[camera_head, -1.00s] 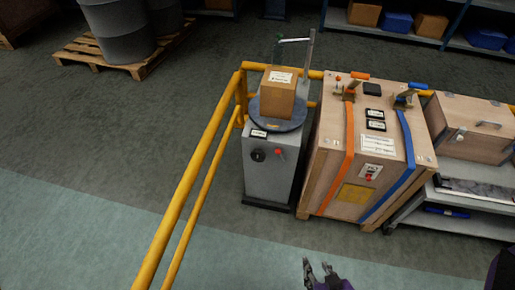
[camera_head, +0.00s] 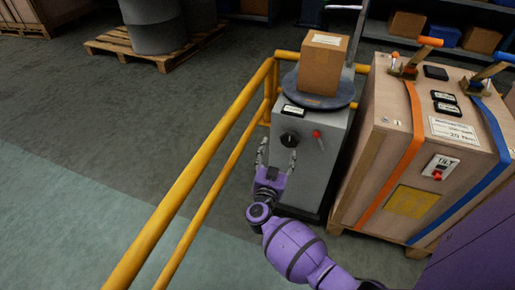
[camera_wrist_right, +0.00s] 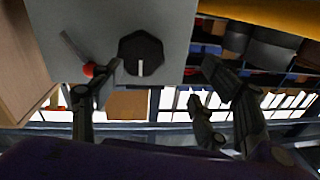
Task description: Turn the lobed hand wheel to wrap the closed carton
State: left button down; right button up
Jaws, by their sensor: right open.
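The lobed hand wheel (camera_head: 290,139) is a dark knob on the front of a grey pedestal machine (camera_head: 312,172). It also shows in the right wrist view (camera_wrist_right: 140,50), with a white pointer line. The closed brown carton (camera_head: 321,70) stands upright on the round turntable (camera_head: 340,102) on top of the machine. My right gripper (camera_head: 278,154) is open and empty, just in front of the machine near the wheel. In the right wrist view its fingers (camera_wrist_right: 162,72) are spread, with the wheel ahead between the tips; contact does not show. My left gripper is out of view.
A red-tipped lever (camera_head: 318,137) sits close beside the wheel. Yellow guard rails (camera_head: 200,166) run along the left and behind the machine. A large strapped wooden crate (camera_head: 388,171) stands close on the right.

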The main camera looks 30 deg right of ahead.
aim_at(290, 142)
jog(key=shift+g+h, duration=0.6)
jog(key=shift+g, duration=0.1)
jog(key=w+d, duration=0.1)
jog(key=d, duration=0.1)
jog(key=d+b, duration=0.1)
jog(key=d, duration=0.1)
jog(key=w+d+b, duration=0.1)
jog(key=d, duration=0.2)
jog(key=shift+w+f, duration=0.2)
jog(key=shift+w, duration=0.15)
jog(key=shift+w+d+r, duration=0.1)
jog(key=shift+w+d, duration=0.2)
jog(key=shift+c, duration=0.3)
